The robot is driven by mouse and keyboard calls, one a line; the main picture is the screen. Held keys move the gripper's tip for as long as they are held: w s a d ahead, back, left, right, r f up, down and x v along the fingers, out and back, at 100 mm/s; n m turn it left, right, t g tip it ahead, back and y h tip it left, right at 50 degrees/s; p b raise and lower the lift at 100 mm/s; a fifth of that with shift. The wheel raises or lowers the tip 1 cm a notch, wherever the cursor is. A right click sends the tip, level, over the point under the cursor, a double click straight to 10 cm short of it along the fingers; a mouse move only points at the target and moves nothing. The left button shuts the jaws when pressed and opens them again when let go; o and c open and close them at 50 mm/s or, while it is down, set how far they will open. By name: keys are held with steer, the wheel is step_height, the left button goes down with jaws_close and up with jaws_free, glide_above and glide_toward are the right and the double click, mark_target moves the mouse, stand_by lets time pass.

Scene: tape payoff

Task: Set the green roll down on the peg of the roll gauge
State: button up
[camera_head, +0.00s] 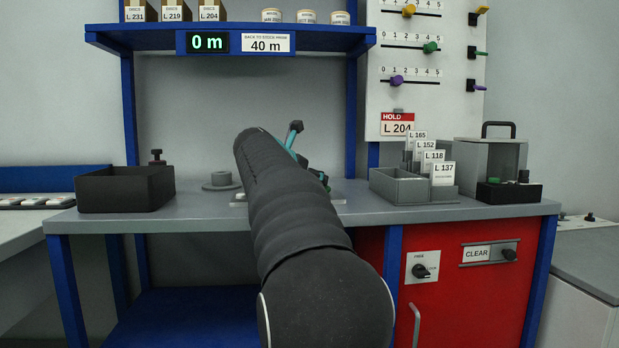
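My dark arm (290,210) runs from the front up over the middle of the bench and blocks much of the view. My gripper cannot be made out; the arm hides it. No roll that I can identify as the green roll shows. A grey round base with a short raised centre (221,181) stands bare on the bench left of my arm; it may be the gauge's peg, but I cannot be sure. The display above it (207,42) reads 0 m. Teal parts with a dark knob (290,138) show just behind my arm; what they belong to is unclear.
A black open bin (125,189) stands on the bench at left. A grey card box (400,186) and a grey case (490,160) stand at right. A blue shelf (150,37) spans above. Bare bench (195,205) lies around the round base.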

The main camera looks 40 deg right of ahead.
stand_by(0.9)
steer(key=o, duration=1.5)
steer(key=shift+f, duration=0.1)
steer(key=shift+p, duration=0.3)
step_height(320, 180, up, 8)
steer(key=p, duration=0.8)
steer(key=shift+r+p, duration=0.9)
steer(key=shift+r, duration=0.15)
